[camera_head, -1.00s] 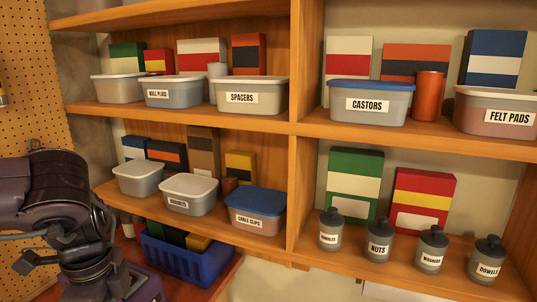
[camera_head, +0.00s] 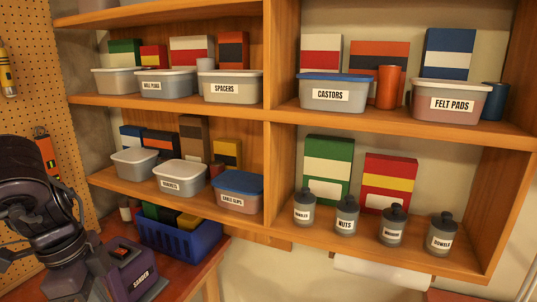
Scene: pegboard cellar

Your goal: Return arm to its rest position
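My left arm comes in at the lower left, folded in front of the pegboard. Its fingertips do not show, so I cannot see whether the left gripper is open or shut. My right arm and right gripper are not in view. The wooden shelf unit (camera_head: 268,115) fills the middle and right, and the arm stands apart from it in the picture.
A bench (camera_head: 208,268) at lower left bears a blue basket (camera_head: 190,243) and a dark sander (camera_head: 130,275). Shelves hold labelled tubs such as castors (camera_head: 330,94) and jars such as nuts (camera_head: 346,215). The pegboard (camera_head: 35,85) carries tools. Floor space is hidden.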

